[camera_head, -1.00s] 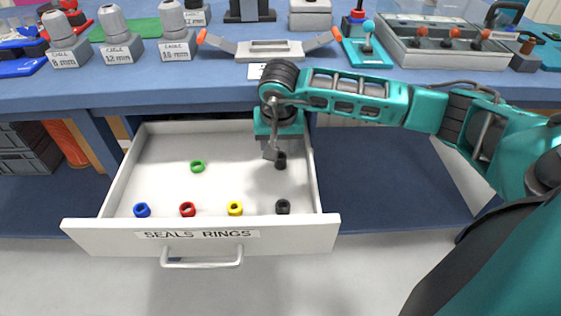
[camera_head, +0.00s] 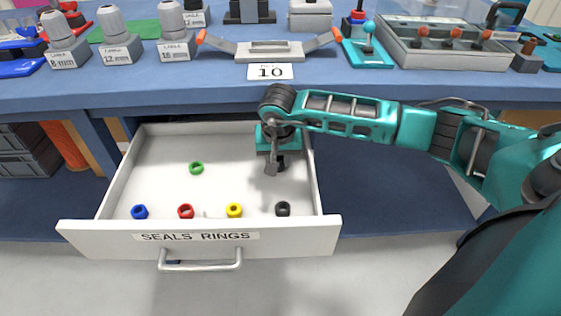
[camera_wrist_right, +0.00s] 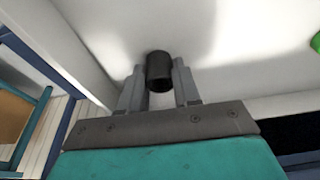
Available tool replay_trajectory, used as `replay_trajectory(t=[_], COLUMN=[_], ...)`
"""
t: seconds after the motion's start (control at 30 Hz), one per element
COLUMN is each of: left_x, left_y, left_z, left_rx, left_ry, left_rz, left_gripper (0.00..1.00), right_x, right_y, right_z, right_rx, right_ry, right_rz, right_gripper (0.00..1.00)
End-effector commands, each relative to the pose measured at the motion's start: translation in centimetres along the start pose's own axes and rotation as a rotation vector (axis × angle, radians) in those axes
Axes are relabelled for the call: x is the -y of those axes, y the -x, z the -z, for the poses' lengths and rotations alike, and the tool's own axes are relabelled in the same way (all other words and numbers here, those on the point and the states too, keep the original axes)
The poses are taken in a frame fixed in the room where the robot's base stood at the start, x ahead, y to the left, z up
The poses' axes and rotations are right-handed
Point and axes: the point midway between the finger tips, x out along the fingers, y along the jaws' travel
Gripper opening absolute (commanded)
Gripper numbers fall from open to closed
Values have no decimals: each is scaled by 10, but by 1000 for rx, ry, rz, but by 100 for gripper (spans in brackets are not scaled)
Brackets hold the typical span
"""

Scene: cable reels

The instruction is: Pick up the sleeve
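The sleeve, a small black cylinder (camera_wrist_right: 160,72), stands in the back right part of the white open drawer (camera_head: 235,184). In the head view it is a dark shape (camera_head: 282,164) mostly hidden by my right gripper (camera_head: 272,168). In the right wrist view the two fingers of my right gripper (camera_wrist_right: 159,85) stand on either side of the sleeve. They look open, with thin gaps at most; contact is hard to tell. My left gripper is out of view.
The drawer walls and the bench edge above (camera_head: 180,95) are close to my right arm.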

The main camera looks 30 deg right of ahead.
Motion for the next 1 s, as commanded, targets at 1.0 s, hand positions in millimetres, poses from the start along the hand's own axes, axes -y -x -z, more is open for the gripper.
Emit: replay_trajectory(t=[1.0], left_x=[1], left_y=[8], left_z=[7], left_rx=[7], left_ry=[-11], left_rz=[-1], left_gripper=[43], right_x=[0], right_y=[35], right_z=[-32], right_rx=[-5], right_ry=[-1], right_rz=[2], right_gripper=[3])
